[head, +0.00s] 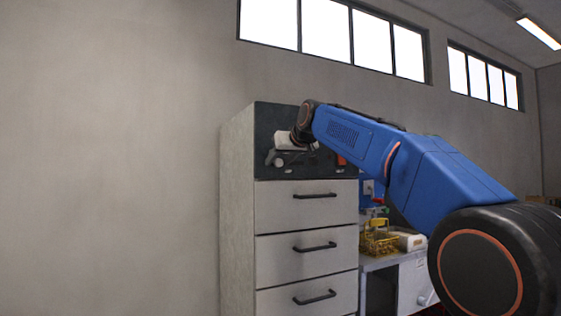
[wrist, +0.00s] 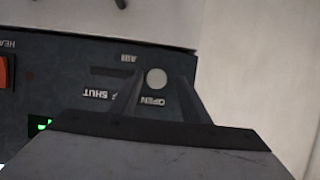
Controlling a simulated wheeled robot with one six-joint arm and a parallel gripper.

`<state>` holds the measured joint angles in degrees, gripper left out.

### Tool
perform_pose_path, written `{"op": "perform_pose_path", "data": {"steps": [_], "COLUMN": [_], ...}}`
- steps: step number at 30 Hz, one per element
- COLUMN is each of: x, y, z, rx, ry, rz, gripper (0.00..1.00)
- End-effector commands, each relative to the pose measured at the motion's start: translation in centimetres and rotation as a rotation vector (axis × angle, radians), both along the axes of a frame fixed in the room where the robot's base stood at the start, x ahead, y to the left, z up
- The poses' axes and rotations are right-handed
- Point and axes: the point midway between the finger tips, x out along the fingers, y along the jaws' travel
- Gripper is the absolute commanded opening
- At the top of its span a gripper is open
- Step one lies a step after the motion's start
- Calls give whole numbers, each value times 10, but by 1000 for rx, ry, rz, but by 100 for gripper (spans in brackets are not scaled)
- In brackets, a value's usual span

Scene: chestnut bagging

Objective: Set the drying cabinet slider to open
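The drying cabinet's slider is a round pale knob (wrist: 156,79) on a dark panel (wrist: 60,60). The wrist view shows it upside down. The knob sits at the end of its slot (wrist: 112,71) beside the OPEN label (wrist: 152,100); the SHUT label (wrist: 100,94) is by the other end. My gripper (wrist: 160,82) is open, with one dark finger on each side of the knob and a gap visible to each. In the head view the knob (head: 279,161) is at the panel's left, with my gripper (head: 281,157) around it.
An orange-red switch (wrist: 4,74) and a green display (wrist: 40,124) are on the same panel. Drawers with black handles (head: 315,195) are below it. A yellow basket (head: 379,240) stands on a bench to the right. Bare wall (head: 110,150) is left of the cabinet.

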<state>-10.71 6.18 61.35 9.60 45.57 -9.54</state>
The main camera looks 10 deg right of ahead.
Motion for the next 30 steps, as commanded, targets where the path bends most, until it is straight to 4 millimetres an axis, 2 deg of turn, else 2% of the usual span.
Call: {"op": "perform_pose_path", "data": {"steps": [7,11,30], "x": [-2,-12,-121], "y": [-2,-5,-40], "z": [1,6,53], "rx": [0,0,0], "ry": [-1,-2,-2], "rz": [-1,-2,-1], "gripper": [42,42,42]}}
